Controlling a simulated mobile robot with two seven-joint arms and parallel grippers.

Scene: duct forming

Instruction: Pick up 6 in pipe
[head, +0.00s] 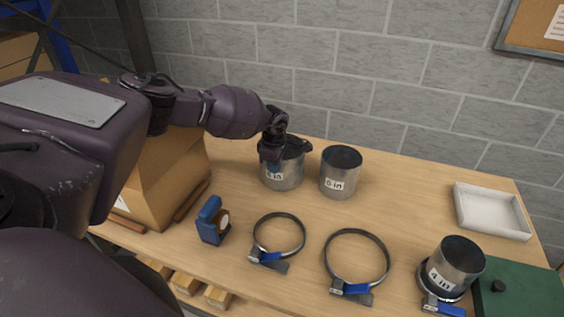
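Two grey metal pipes stand upright near the back of the wooden table. My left gripper (272,157) is at the rim of the left pipe (284,181) and covers part of its opening and upper wall. The digit on that pipe's white label is too small and partly covered to read surely. The other pipe (341,174) stands just to the right, apart from the gripper; its label looks like 6 in or 5 in. The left fingers are dark and overlap the pipe, so their opening and grip cannot be told. My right gripper is not in view.
Two open ring clamps (279,236) (357,263) lie in front. A white tray (491,211) is behind. A blue tape dispenser (209,220) and cardboard box (160,185) are left.

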